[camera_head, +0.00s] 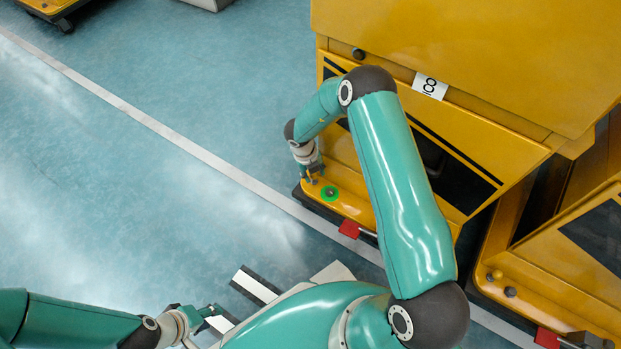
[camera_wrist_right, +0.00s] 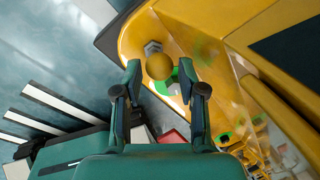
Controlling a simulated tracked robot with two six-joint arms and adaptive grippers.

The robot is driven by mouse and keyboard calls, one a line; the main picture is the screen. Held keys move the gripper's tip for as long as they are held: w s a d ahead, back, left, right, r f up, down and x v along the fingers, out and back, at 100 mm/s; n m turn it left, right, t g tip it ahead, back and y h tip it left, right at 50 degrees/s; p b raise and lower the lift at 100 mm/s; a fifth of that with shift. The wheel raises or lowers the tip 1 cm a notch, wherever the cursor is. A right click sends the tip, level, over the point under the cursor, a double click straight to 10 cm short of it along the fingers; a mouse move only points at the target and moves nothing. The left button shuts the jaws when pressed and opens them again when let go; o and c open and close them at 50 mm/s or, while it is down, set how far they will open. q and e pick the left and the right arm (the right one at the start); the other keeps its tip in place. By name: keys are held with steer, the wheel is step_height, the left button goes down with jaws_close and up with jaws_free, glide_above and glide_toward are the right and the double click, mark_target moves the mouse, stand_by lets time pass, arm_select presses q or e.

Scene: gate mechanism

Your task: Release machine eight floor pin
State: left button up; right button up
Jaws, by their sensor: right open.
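The yellow machine (camera_head: 430,140) has a white label (camera_head: 430,86) with dark marks turned sideways. Its low front ledge (camera_head: 352,207) carries a dark knob in a green ring (camera_head: 330,193). My right gripper (camera_head: 313,178) is over the ledge's left end, beside that ring. In the right wrist view a yellow ball knob (camera_wrist_right: 159,66) on a grey hex base lies between the open fingertips (camera_wrist_right: 160,72). I cannot tell if they touch it. A green patch (camera_wrist_right: 172,78) shows partly behind the right finger. My left gripper (camera_head: 205,319) is low in the head view, away from the machine; its jaw gap is unclear.
A red block (camera_head: 349,229) sits at the ledge's foot. A second yellow machine (camera_head: 560,270) with similar knobs stands at the right. A white line (camera_head: 150,120) crosses the blue floor, which is open at the left.

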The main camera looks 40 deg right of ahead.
steer(key=shift+d+f, duration=0.1)
steer(key=shift+f, duration=0.3)
jaws_close()
step_height(320, 180, up, 3)
steer(key=p, duration=0.3)
steer(key=shift+p, duration=0.3)
